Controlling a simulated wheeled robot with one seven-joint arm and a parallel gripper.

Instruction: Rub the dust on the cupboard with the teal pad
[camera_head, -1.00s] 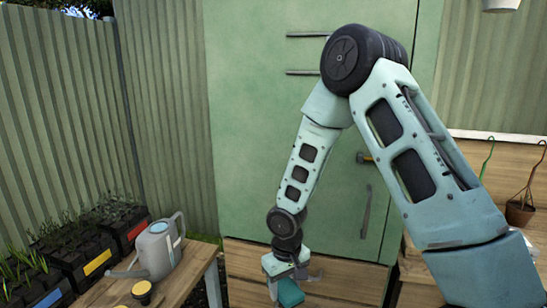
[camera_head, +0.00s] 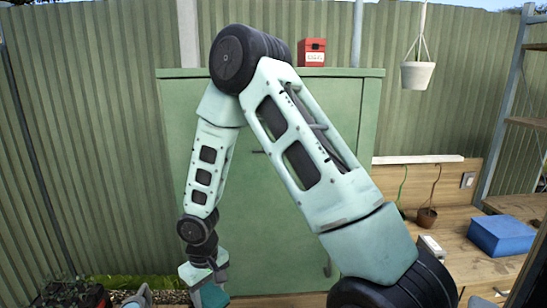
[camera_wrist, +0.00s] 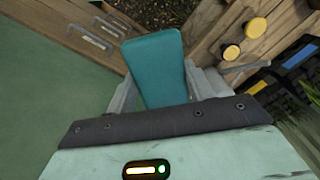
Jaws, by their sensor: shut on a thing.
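The green cupboard (camera_head: 265,220) stands against the fence in the head view, partly hidden behind my arm. It also fills the left side of the wrist view (camera_wrist: 40,105). I cannot make out dust on the parts that show. My gripper (camera_wrist: 166,84) is shut on the teal pad (camera_wrist: 157,60), which sticks out beyond the fingers in the wrist view. In the head view my gripper (camera_head: 204,277) hangs low in front of the cupboard, with the pad (camera_head: 212,296) at the bottom edge. I see no contact between pad and cupboard.
A red box (camera_head: 312,47) sits on the cupboard's top. A white pot (camera_head: 417,75) hangs at the right. Yellow-topped items (camera_wrist: 256,27) and black planters (camera_wrist: 292,68) show in the wrist view.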

